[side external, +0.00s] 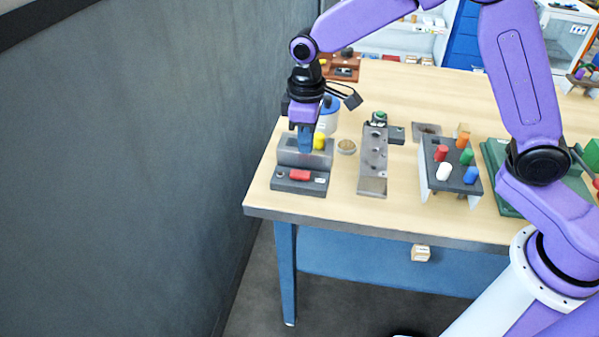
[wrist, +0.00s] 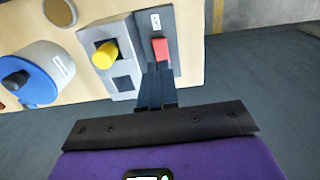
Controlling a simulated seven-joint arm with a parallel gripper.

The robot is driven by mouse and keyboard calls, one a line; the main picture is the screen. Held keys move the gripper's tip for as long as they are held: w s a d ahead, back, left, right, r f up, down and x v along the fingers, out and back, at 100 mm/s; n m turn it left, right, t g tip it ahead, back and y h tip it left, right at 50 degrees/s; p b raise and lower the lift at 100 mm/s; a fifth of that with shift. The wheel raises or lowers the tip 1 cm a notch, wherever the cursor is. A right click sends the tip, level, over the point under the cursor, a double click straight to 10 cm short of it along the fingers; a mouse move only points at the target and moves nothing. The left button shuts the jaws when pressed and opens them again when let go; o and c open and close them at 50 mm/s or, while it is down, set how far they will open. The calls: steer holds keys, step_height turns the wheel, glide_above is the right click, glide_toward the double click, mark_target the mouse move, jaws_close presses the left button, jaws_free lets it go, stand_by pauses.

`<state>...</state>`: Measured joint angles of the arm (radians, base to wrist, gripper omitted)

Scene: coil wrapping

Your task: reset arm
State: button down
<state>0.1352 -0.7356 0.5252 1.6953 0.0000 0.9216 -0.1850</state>
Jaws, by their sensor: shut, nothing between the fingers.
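My gripper (side external: 304,148) points down above a grey two-step fixture (side external: 287,156) at the table's left end. Its blue fingers are together and hold nothing. In the wrist view the fingers (wrist: 155,88) reach toward the fixture (wrist: 124,68), between its two steps. A red block (side external: 299,175) lies on the low front step, and a yellow cylinder (side external: 319,142) sits on the raised rear step. Both also show in the wrist view, the red block (wrist: 161,48) just beyond the fingertips and the yellow cylinder (wrist: 105,54) to their left. Whether the fingers touch the fixture cannot be told.
A blue and white container (side external: 327,117) stands behind the fixture. A metal bracket (side external: 373,165) and a dark rack (side external: 451,177) with several coloured cylinders stand to the right. A dark wall (side external: 150,160) runs along the left. The table's front strip (side external: 400,215) is clear.

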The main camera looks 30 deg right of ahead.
steer(key=s+d+r+n, duration=0.1)
steer(key=s+d, duration=0.4)
steer(key=s, duration=0.5)
steer(key=s+d+r+n, duration=0.1)
steer(key=s+d, duration=0.4)
steer(key=s, duration=0.5)
steer(key=s+d+r+n, duration=0.1)
steer(key=s+d+r, duration=0.2)
steer(key=s, duration=0.7)
steer(key=shift+d+n, duration=0.3)
steer(key=shift+d, duration=0.9)
steer(key=shift+w+r, duration=0.15)
steer(key=w+a+n, duration=0.4)
steer(key=w+a, duration=0.2)
steer(key=w, duration=0.4)
steer(key=w+a+r+n+g+h, duration=0.1)
steer(key=w+a+n, duration=0.4)
steer(key=w, duration=0.6)
steer(key=w+a+n, duration=0.5)
steer(key=w+a, duration=0.2)
steer(key=w, duration=0.4)
steer(key=shift+w+r+g+h, duration=0.2)
steer(key=shift+r+g+h, duration=0.1)
steer(key=shift+r, duration=0.1)
